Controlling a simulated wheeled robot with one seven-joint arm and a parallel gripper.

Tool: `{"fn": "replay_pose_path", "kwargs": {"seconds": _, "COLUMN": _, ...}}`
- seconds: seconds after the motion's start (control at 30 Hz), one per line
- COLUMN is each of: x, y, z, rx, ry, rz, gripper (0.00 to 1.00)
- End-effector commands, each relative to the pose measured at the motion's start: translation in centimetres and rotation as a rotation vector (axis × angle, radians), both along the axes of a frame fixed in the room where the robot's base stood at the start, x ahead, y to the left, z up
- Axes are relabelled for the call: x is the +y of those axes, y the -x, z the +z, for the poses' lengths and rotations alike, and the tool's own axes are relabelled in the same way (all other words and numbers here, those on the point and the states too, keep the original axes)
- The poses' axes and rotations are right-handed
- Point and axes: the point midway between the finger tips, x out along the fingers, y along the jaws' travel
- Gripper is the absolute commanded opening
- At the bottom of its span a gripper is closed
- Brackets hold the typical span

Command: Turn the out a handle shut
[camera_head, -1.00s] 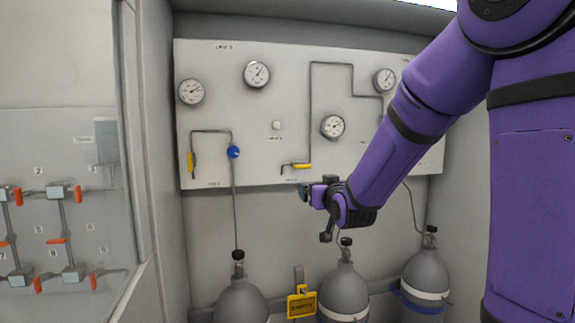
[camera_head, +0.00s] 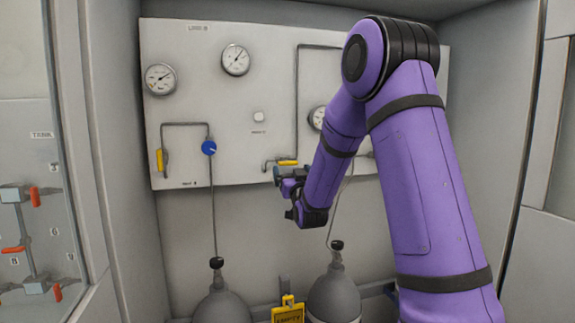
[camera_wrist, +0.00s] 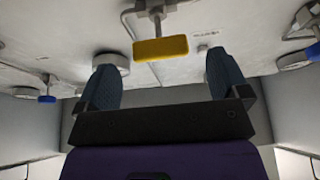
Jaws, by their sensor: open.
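A yellow lever handle (camera_head: 287,163) lies level on a short bent pipe on the white panel (camera_head: 245,105). In the wrist view the same yellow handle (camera_wrist: 160,48) is ahead of my gripper (camera_wrist: 164,75), roughly centred between the two fingertips. The open, empty fingers are apart from it. In the head view my gripper (camera_head: 281,176) is just below the handle, close to the panel. A second yellow handle (camera_head: 159,160) hangs upright on the pipe at left. The labels are too small to tell which handle is out a.
Gauges (camera_head: 235,60) sit above. At left, a glass pane (camera_head: 35,170) covers red-handled valves.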

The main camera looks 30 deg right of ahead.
Motion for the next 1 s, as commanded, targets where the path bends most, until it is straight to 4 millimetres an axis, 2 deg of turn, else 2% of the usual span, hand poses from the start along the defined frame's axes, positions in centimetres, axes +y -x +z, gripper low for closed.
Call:
{"fn": "replay_pose_path", "kwargs": {"seconds": 0.1, "x": -0.5, "y": -1.8, "z": 0.8, "rx": -0.001, "ry": 0.000, "rz": 0.000, "gripper": 0.94}}
{"fn": "replay_pose_path", "kwargs": {"seconds": 0.3, "x": -1.1, "y": -3.7, "z": 1.6, "rx": 0.000, "ry": 0.000, "rz": 0.000, "gripper": 0.94}}
{"fn": "replay_pose_path", "kwargs": {"seconds": 0.7, "x": -1.3, "y": -4.3, "z": 1.9, "rx": 0.001, "ry": 0.000, "rz": 0.000, "gripper": 0.94}}
{"fn": "replay_pose_path", "kwargs": {"seconds": 0.77, "x": -1.3, "y": -4.3, "z": 1.9, "rx": 0.001, "ry": 0.000, "rz": 0.000, "gripper": 0.82}}
{"fn": "replay_pose_path", "kwargs": {"seconds": 0.93, "x": -1.3, "y": -4.3, "z": 1.9, "rx": 0.001, "ry": 0.000, "rz": 0.000, "gripper": 0.44}}
{"fn": "replay_pose_path", "kwargs": {"seconds": 1.0, "x": -1.3, "y": -4.3, "z": 1.9, "rx": 0.001, "ry": 0.000, "rz": 0.000, "gripper": 0.44}}
